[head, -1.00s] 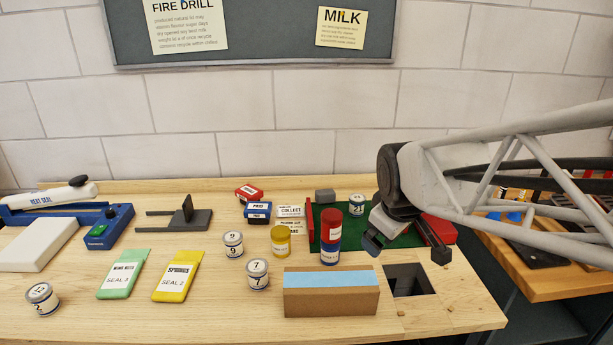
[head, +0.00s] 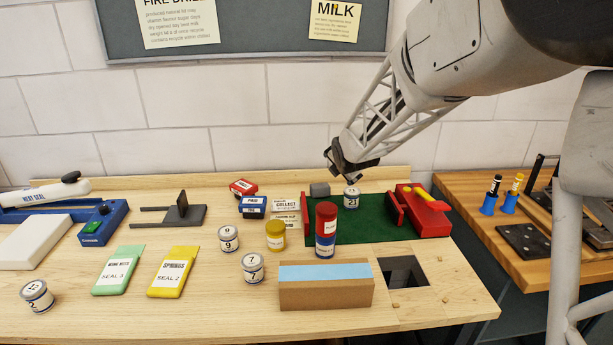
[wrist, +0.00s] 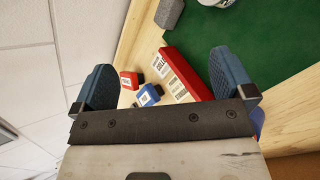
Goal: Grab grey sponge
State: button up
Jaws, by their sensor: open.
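The grey sponge (head: 319,189) is a small grey block at the back left of the green mat, beside a white can marked 21 (head: 351,197). It also shows at the top of the wrist view (wrist: 168,13), where part of it is cut off by the edge. My gripper (head: 350,175) is above the back of the bench, close to the sponge and a little to its right in the head view. In the wrist view its two blue fingers (wrist: 160,85) are spread wide with nothing between them but bench and boxes below.
Red and blue small boxes (head: 252,206) and label cards (head: 286,204) lie left of the sponge. A red-topped canister (head: 326,225) stands in front. A red block device (head: 425,213) is on the right of the green mat (head: 375,228). The wall is close behind.

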aim_at(322, 188)
jog(key=shift+w+a+f+n+t+y, duration=0.35)
jog(key=shift+w+a+f+n+t, duration=0.2)
jog(key=shift+w+f+n, duration=1.75)
jog(key=shift+w+a+f+n+t+y, duration=0.45)
jog(key=shift+w+f+n, duration=1)
jog(key=shift+w, duration=1.7)
jog(key=shift+w+a+f+n+t+y, duration=0.2)
jog(key=shift+w+a+f+n+t, duration=0.45)
jog(key=shift+w+f+n, duration=1.35)
jog(key=shift+w+r+n, duration=0.35)
jog(key=shift+w+r, duration=0.2)
jog(key=shift+w, duration=0.15)
jog(key=shift+f, duration=1.75)
jog(key=shift+f, duration=0.1)
jog(key=shift+f, duration=1.6)
jog(key=shift+x, duration=1.5)
jog(key=shift+a+f, duration=0.1)
jog(key=shift+c, duration=0.3)
